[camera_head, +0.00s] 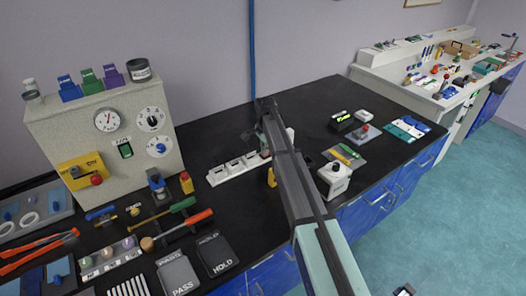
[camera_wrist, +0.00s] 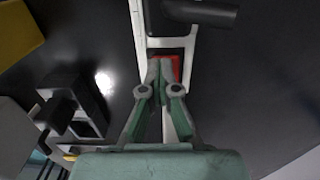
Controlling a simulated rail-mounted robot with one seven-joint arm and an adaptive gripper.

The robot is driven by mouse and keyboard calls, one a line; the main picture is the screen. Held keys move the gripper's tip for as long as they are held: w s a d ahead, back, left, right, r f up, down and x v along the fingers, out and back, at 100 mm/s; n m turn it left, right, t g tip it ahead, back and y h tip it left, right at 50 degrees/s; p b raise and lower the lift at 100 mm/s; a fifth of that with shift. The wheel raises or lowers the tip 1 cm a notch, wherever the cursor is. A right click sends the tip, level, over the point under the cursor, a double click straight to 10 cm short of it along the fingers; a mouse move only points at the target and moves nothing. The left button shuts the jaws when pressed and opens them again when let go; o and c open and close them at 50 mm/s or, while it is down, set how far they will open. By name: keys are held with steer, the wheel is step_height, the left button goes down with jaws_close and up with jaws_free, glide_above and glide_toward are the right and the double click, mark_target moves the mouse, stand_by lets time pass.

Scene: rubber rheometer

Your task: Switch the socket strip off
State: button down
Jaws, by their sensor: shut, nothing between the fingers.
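The white socket strip (camera_head: 222,173) lies on the black bench, slanting left to right, with several sockets along it. Its right end is partly hidden behind my arm in the head view. In the wrist view the strip (camera_wrist: 139,60) runs away from me, with a red switch (camera_wrist: 176,68) in it. My gripper (camera_wrist: 160,66) is shut and empty, its fingertips over the red switch and covering part of it. I cannot tell whether they touch it, nor which way the switch is tipped.
A dark cylinder (camera_wrist: 200,12) crosses near the strip's far part in the wrist view. A grey instrument box (camera_head: 100,135) stands to the left. Hammers (camera_head: 180,225) lie in front of the strip, and a white device (camera_head: 334,179) stands to the right.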

steer(key=shift+w+d+f, duration=0.15)
steer(key=shift+w+d, duration=0.3)
steer(key=shift+d, duration=0.3)
steer(key=shift+r+p, duration=0.3)
step_height(320, 180, up, 14)
steer(key=b, duration=0.1)
steer(key=shift+a+f, duration=0.15)
